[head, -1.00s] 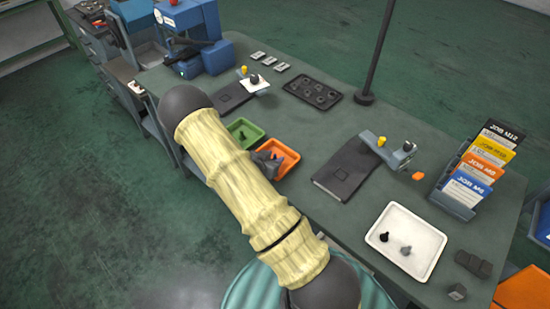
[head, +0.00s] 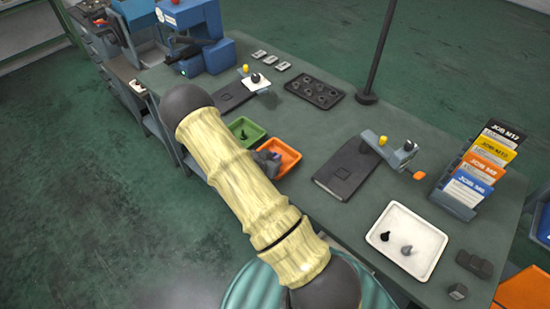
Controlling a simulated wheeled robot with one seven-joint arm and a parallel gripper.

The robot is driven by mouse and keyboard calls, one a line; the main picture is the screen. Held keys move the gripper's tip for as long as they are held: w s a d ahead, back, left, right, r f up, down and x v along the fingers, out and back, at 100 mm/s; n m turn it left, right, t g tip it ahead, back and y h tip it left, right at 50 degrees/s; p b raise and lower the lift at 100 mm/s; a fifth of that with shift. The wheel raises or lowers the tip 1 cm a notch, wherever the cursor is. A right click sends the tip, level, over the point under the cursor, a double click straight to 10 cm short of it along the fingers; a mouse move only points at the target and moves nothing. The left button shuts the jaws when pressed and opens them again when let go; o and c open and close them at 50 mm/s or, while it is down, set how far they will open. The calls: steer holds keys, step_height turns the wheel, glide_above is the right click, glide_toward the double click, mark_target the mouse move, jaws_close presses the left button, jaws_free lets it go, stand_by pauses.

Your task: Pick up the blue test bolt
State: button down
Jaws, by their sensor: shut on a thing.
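The tip of my gripper (head: 264,156) shows as a small dark grey shape over the orange tray (head: 289,163), just right of my yellow-sleeved arm. The arm hides most of the gripper. A small blue-grey bit at the tip, the blue test bolt (head: 274,157), sits between the jaws, which are shut on it. Its shape is mostly hidden and too small to make out. I cannot tell whether it touches the tray.
A green tray (head: 244,131) lies beside the orange one. A black pad (head: 347,168) with a grey fixture (head: 398,157) is to the right. A card rack (head: 478,175) and a thin upright pole (head: 380,60) also stand on the table.

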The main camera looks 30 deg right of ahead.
steer(key=shift+r, duration=0.15)
step_height(320, 180, up, 10)
steer(key=b, duration=0.1)
steer(key=shift+b, duration=0.3)
steer(key=shift+f, duration=0.2)
stand_by(0.4)
